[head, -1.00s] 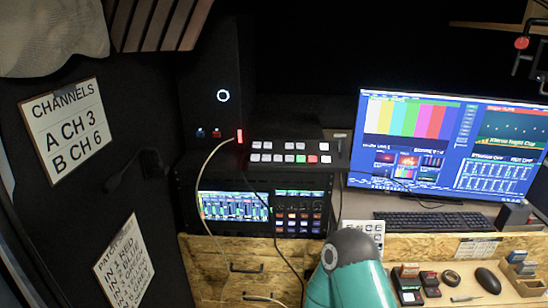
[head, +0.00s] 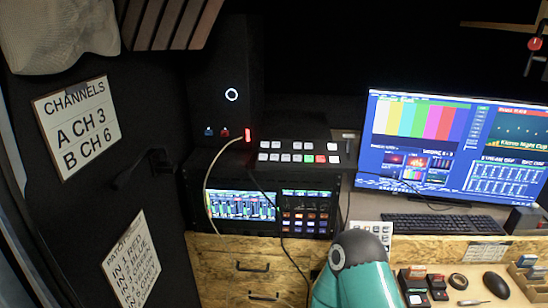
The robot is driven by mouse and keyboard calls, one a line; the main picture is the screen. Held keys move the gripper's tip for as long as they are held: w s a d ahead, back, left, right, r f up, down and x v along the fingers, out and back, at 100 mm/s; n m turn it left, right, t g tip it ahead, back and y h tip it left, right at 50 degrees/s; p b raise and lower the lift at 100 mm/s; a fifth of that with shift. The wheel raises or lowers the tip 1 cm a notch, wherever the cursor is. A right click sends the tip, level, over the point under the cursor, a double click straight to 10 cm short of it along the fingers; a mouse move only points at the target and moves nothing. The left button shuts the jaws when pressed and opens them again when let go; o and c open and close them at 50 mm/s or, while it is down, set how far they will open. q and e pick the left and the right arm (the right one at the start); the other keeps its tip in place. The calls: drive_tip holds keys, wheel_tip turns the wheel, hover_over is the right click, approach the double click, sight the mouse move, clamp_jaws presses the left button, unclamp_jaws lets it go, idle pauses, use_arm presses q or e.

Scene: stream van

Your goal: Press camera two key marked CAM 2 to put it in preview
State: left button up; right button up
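A black switcher panel (head: 300,153) with two rows of keys sits on top of the rack in the head view. Most keys are white. One lower-row key is lit green (head: 308,158) and the one to its right is lit red (head: 320,159). The key markings are too small to read, so I cannot tell which is CAM 2. A teal arm link of mine rises at the bottom centre. Neither gripper shows in the view.
A monitor (head: 455,145) stands right of the panel, with a keyboard (head: 440,224) before it. A rack unit with screens (head: 241,205) sits below the panel. A cable (head: 215,180) hangs at the panel's left. A mouse (head: 496,284) and small boxes lie lower right.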

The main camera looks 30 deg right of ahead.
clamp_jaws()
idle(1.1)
